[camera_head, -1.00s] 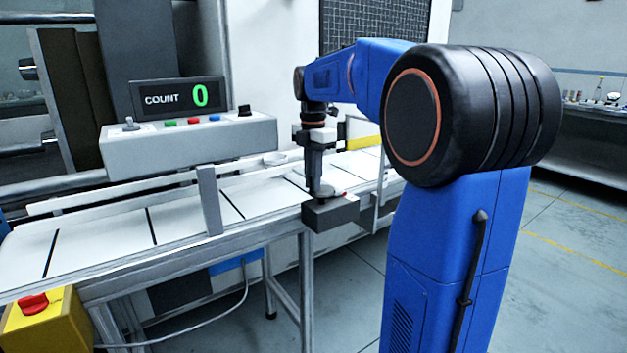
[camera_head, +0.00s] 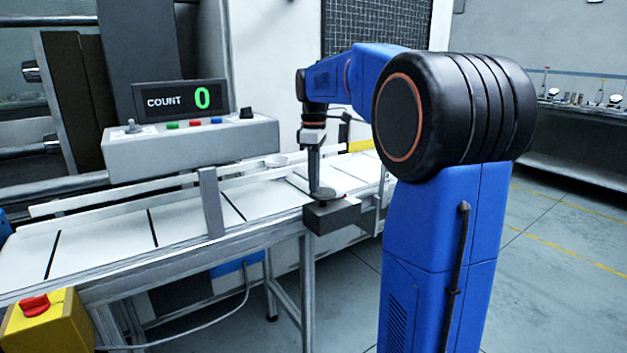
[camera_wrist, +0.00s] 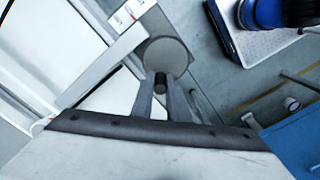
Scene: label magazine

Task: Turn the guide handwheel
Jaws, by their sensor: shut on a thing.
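The guide handwheel is a small grey disc (camera_head: 324,195) on top of a dark grey box (camera_head: 336,216) at the conveyor's near edge. It also shows in the wrist view as a round grey face (camera_wrist: 167,55). My gripper (camera_head: 315,185) points down onto it from above. In the wrist view its two fingers (camera_wrist: 162,88) close on a small dark knob at the handwheel's edge. The fingertips partly hide the knob. A small red mark shows by the handwheel in the head view.
The conveyor (camera_head: 180,228) carries white panels with dark gaps. Above it a control box (camera_head: 190,143) has buttons and a display (camera_head: 180,99) reading COUNT 0. A yellow box with a red stop button (camera_head: 33,304) stands front left. Open floor lies at the right.

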